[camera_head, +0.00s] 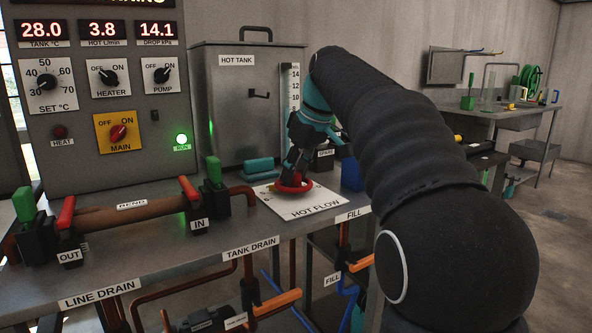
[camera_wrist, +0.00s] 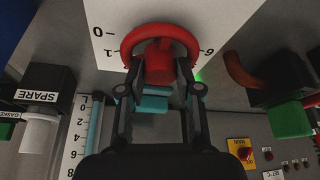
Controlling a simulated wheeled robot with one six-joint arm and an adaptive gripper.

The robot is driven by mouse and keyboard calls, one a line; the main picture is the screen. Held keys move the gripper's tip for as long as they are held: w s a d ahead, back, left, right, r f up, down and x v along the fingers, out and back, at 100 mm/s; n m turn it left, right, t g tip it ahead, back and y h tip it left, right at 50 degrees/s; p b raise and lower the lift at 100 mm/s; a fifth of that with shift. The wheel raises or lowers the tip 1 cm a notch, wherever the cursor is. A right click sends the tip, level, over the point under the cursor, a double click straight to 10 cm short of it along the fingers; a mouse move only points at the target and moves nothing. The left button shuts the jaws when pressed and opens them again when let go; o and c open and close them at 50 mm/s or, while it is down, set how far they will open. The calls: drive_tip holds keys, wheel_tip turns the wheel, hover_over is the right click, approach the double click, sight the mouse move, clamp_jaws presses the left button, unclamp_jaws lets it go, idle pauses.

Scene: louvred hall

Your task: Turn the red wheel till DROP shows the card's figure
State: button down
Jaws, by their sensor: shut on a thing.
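The red wheel (camera_head: 291,186) lies on the white HOT FLOW plate (camera_head: 318,206) on the bench. My gripper (camera_head: 297,167) reaches down onto it from above. In the wrist view the red wheel (camera_wrist: 127,46) shows as a ring with a red middle part, and my gripper (camera_wrist: 161,68) is shut on that part. Scale marks such as 0, 1 and 6 show on the plate beside the wheel. The DROP display (camera_head: 157,30) reads 14.1 kPa. I cannot make out a card with a figure in either view.
The TANK display (camera_head: 42,31) reads 28.0 and the HOT display (camera_head: 102,31) reads 3.8. The hot tank (camera_head: 235,100) stands behind the wheel. Pipework with IN and OUT valves (camera_head: 130,212) lies left. A blue block (camera_head: 351,174) stands close to the wheel's right.

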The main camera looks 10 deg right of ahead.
drive_tip(key=c, duration=0.8)
unclamp_jaws()
drive_tip(key=shift+r, duration=0.1)
drive_tip(key=v, duration=1.1)
drive_tip(key=shift+d+r, duration=0.1)
drive_tip(key=shift+r, duration=0.25)
